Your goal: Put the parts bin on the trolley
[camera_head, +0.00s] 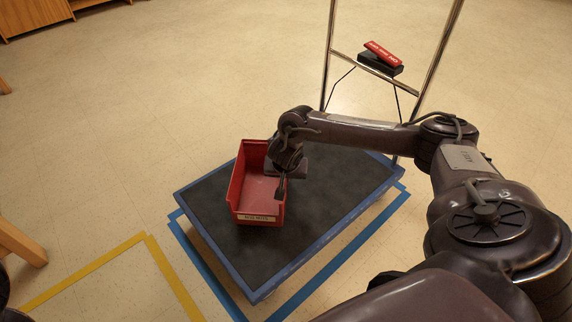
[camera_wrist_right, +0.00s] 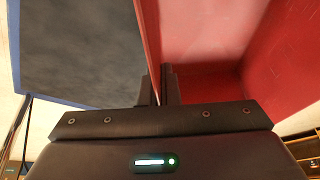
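The red parts bin (camera_head: 260,190) is over the dark deck of the blue-edged trolley (camera_head: 318,228), toward its left part. It looks upright, its labelled low front facing me. I cannot tell for sure whether its base touches the deck. My right gripper (camera_head: 281,190) is at the bin's right wall. In the right wrist view, my right gripper's fingers (camera_wrist_right: 159,88) are close together with the wall of the red bin (camera_wrist_right: 205,35) between them. The trolley deck (camera_wrist_right: 75,50) shows left of that wall. My left gripper is not in view.
The trolley's metal handle frame (camera_head: 331,50) rises at the far side, with a red-labelled black piece (camera_head: 381,58) on it. Blue tape (camera_head: 203,268) outlines the floor around the trolley. Yellow tape (camera_head: 95,262) marks an empty area at left, near a wooden leg (camera_head: 20,243).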

